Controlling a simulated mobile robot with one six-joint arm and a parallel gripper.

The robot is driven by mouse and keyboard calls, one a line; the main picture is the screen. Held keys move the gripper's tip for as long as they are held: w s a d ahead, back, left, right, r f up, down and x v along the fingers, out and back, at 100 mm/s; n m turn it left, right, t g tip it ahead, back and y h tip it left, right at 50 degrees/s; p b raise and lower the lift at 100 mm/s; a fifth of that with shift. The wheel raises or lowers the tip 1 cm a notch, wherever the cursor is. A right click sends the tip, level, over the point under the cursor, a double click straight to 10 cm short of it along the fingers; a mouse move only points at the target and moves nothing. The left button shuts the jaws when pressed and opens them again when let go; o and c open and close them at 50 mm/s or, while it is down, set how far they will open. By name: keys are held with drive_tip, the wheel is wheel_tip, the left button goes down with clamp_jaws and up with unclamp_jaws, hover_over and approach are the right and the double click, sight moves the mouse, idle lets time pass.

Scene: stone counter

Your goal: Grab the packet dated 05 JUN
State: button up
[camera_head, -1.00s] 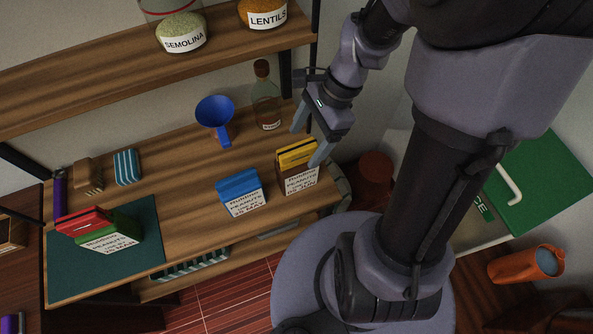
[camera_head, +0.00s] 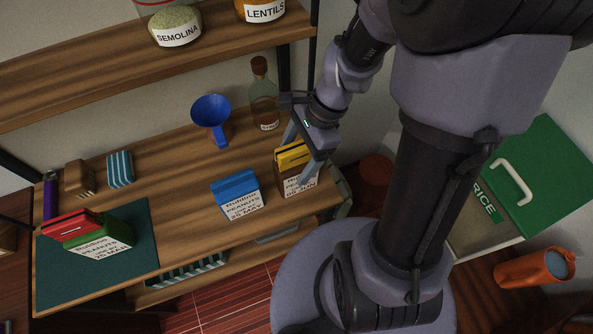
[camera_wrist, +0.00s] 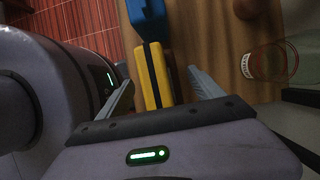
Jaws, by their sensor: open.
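A brown packet with a yellow top (camera_head: 290,158) stands at the right front end of the wooden counter. Its label is partly covered by a finger; the last line seems to end in JUN. A blue-topped packet (camera_head: 238,188) stands to its left, dated 25 MAY. My gripper (camera_head: 303,155) is open around the top of the yellow-topped packet. In the wrist view the yellow top (camera_wrist: 158,78) lies between the open fingers (camera_wrist: 160,88), with gaps on both sides.
A bottle (camera_head: 263,97) and a blue funnel (camera_head: 212,115) stand behind the packets. The blue packet is close by on the left. A shelf with jars (camera_head: 175,27) hangs above. The counter's middle is mostly clear.

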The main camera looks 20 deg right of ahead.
clamp_jaws()
idle(0.4)
